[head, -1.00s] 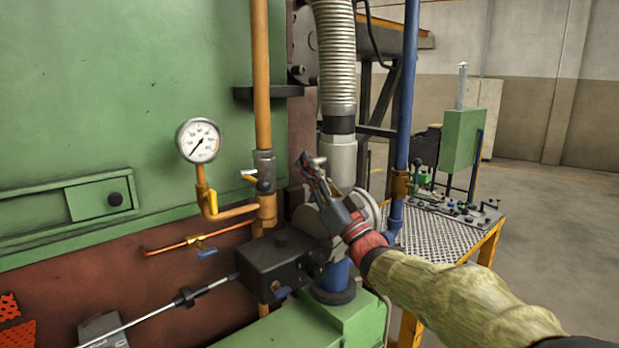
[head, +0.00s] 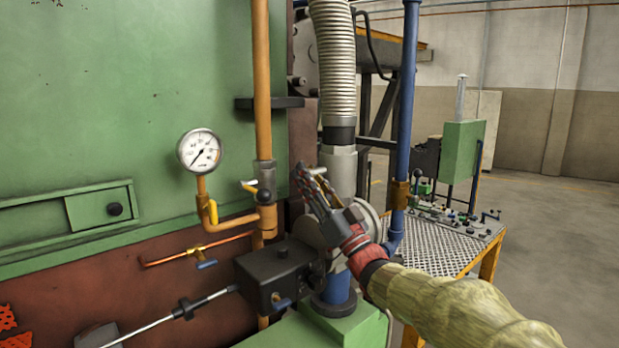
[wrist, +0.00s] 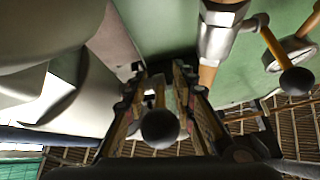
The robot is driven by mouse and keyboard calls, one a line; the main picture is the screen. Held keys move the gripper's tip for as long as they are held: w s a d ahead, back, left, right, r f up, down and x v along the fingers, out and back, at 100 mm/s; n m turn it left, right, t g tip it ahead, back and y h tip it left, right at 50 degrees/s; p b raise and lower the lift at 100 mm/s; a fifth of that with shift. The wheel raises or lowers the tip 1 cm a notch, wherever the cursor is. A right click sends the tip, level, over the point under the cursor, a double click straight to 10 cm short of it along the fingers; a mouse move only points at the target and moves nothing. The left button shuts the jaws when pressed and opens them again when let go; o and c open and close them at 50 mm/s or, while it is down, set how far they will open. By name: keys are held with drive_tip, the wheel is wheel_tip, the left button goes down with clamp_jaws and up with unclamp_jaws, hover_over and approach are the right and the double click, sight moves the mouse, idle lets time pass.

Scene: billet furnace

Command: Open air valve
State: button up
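My gripper (head: 305,178) is in front of the vertical silver air pipe (head: 342,172), beside a round pale valve housing (head: 308,228). In the wrist view, my gripper (wrist: 160,72) is open, with its fingers apart. A lever with a black ball knob (wrist: 160,128) lies between them; the knob is close to the camera. I cannot tell whether the fingers touch the lever. In the head view, my gripper hides this lever. Which pipe part the lever joins is not clear.
The orange pipe (head: 262,90) with a small valve (head: 262,182) and a pressure gauge (head: 199,151) stands close on the left. A black box (head: 275,270) sits below. A blue pipe (head: 408,110) and a perforated table (head: 440,245) are at right.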

drive_tip(key=v, duration=1.2)
drive_tip(key=shift+c, duration=0.2)
drive_tip(key=shift+w+d+r+h+p, duration=0.2)
drive_tip(key=shift+d+r+h+p, duration=0.1)
drive_tip(key=shift+p, duration=0.5)
drive_tip(key=shift+c, duration=1.4)
drive_tip(key=d+r+g+h+p, duration=0.1)
drive_tip(key=d+h+p, duration=0.1)
drive_tip(key=p, duration=0.3)
drive_tip(key=shift+r+m, duration=0.1)
drive_tip(key=shift+m, duration=0.3)
clamp_jaws()
drive_tip(key=s+d+r+n+g+h+p, duration=0.15)
drive_tip(key=r+p, duration=0.25)
drive_tip(key=p, duration=0.6)
drive_tip(key=s+d+r+g+p, duration=0.1)
drive_tip(key=s+r+g+p, duration=0.2)
drive_tip(key=p, duration=0.7)
drive_tip(key=s+d+r+g+h+p, duration=0.1)
drive_tip(key=d+r+g+p, duration=0.15)
drive_tip(key=r+p, duration=0.45)
drive_tip(key=shift+w+a+f+p, duration=1.25)
drive_tip(key=shift+w+a+f, duration=0.6)
drive_tip(key=shift+f, duration=0.2)
drive_tip(key=shift+w+a+f+p, duration=1.2)
drive_tip(key=shift+w+a+f, duration=0.65)
drive_tip(key=shift+f, duration=0.2)
